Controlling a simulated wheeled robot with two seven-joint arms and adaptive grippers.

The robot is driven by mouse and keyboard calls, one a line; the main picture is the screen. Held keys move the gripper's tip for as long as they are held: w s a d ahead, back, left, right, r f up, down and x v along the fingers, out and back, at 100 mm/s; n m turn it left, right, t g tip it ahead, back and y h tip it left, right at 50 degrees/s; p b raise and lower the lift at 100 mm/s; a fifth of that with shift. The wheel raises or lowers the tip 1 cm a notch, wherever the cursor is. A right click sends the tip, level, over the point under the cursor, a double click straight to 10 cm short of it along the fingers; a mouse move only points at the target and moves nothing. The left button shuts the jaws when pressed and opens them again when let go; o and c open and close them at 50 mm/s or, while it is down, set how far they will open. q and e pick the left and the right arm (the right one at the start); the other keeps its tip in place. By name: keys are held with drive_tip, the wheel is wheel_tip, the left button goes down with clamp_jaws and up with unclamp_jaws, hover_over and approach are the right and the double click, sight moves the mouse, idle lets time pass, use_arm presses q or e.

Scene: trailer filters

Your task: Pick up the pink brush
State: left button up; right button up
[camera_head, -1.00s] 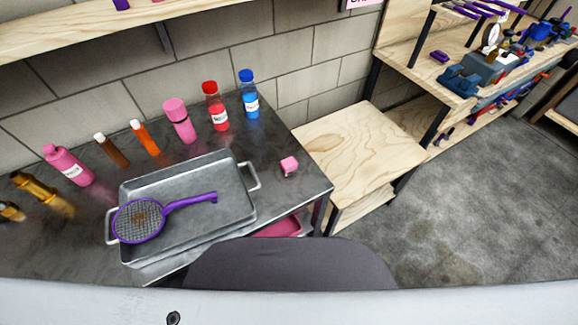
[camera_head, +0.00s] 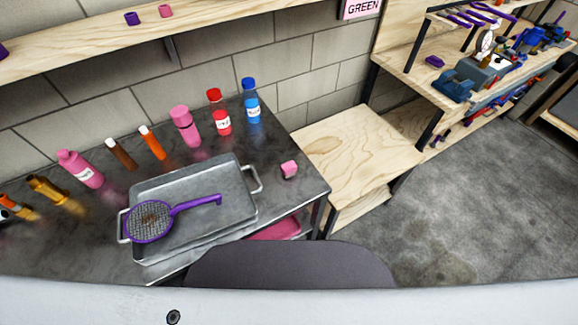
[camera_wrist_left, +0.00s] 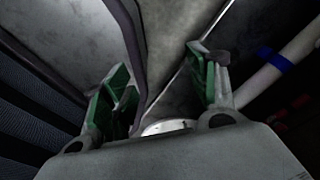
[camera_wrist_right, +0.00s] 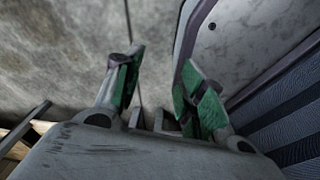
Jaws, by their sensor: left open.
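No object in the head view is clearly a pink brush. Another small pink item (camera_head: 165,11) sits on the wall shelf. My left gripper (camera_wrist_left: 157,68) shows in its wrist view, open, with nothing between its green-padded fingers. My right gripper (camera_wrist_right: 160,68) shows in its wrist view, fingers apart and empty. Neither gripper appears in the head view.
A grey metal tray (camera_head: 235,178) holds a purple strainer (camera_head: 150,221). Several bottles, including a pink one (camera_head: 185,127) and a blue-capped one (camera_head: 250,100), stand behind it. A low wooden table (camera_head: 350,145) is right of the metal table. Grey floor is open farther right.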

use_arm(q)
drive_tip(key=s+d+r+p, duration=0.3)
drive_tip(key=r+p, duration=0.8)
drive_tip(key=shift+g, duration=0.3)
use_arm(e)
drive_tip(key=s+a+r, duration=0.3)
drive_tip(key=r, duration=0.8)
drive_tip(key=shift+g, duration=0.3)
use_arm(q)
drive_tip(key=shift+r+p, duration=0.35)
drive_tip(key=shift+p, duration=0.15)
use_arm(e)
drive_tip(key=shift+r, duration=0.35)
